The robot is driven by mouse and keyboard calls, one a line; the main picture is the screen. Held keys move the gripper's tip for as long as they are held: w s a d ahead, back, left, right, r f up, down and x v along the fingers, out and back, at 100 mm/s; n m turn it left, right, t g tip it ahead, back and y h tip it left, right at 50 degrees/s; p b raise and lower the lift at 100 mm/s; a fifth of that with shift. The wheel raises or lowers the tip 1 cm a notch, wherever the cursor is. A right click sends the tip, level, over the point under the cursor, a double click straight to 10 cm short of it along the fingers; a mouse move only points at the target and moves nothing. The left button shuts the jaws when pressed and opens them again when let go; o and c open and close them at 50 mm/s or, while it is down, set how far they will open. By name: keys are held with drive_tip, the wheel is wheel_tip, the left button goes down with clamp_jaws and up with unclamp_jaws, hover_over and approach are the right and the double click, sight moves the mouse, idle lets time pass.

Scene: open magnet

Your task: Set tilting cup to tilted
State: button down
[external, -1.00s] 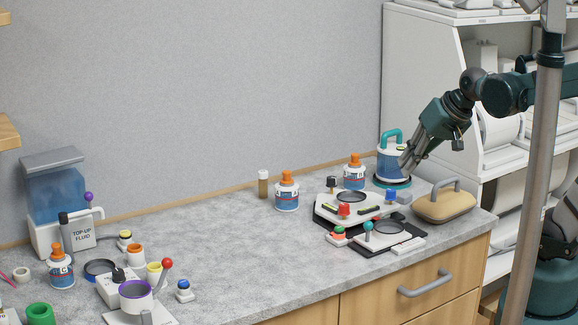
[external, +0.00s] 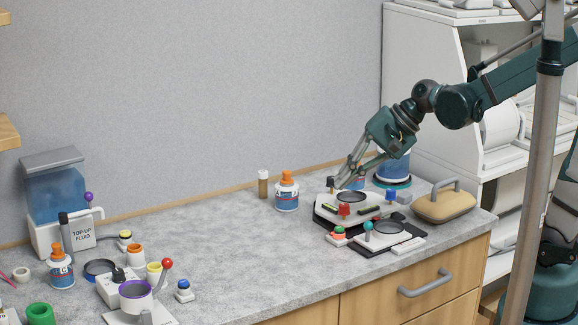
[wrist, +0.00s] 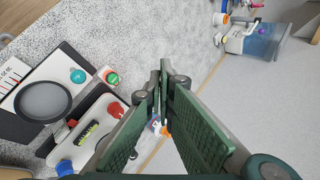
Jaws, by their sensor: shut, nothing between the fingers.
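The likely tilting cup is a white cup with a purple rim (external: 135,291) at the front left of the counter in the external view. It stands on a white base, and a lever with a red knob (external: 167,263) rises beside it. The cup looks about upright. My gripper (external: 340,184) is far to its right, over the left back of a white device with colored knobs (external: 325,212). It is shut and empty. The fingers (wrist: 160,78) also show in the wrist view, close together. I cannot make out the cup clearly there.
An orange-capped bottle (external: 287,192) stands just left of my gripper; another is partly hidden behind the fingers. A brown vial (external: 263,184) stands at the back. A blue fluid tank (external: 57,195) is at the left. The counter's middle (external: 230,235) is clear.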

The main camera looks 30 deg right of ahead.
drive_tip(key=a+f+m+g+y+b, duration=0.1)
drive_tip(key=a+f+m+g+y, duration=0.1)
drive_tip(key=a, duration=0.9)
drive_tip(key=a+f+m+g+y+b, duration=0.1)
drive_tip(key=a+f+m+g+y, duration=0.1)
drive_tip(key=a, duration=0.8)
drive_tip(key=a+f+m+g+y+b, duration=0.1)
drive_tip(key=a+f+m+g+y, duration=0.2)
drive_tip(key=a+f, duration=0.3)
drive_tip(key=shift+s+a+m+y, duration=0.3)
drive_tip(key=shift+a+m+y, duration=0.55)
drive_tip(key=shift+a, duration=1.95)
drive_tip(key=shift+f, duration=0.1)
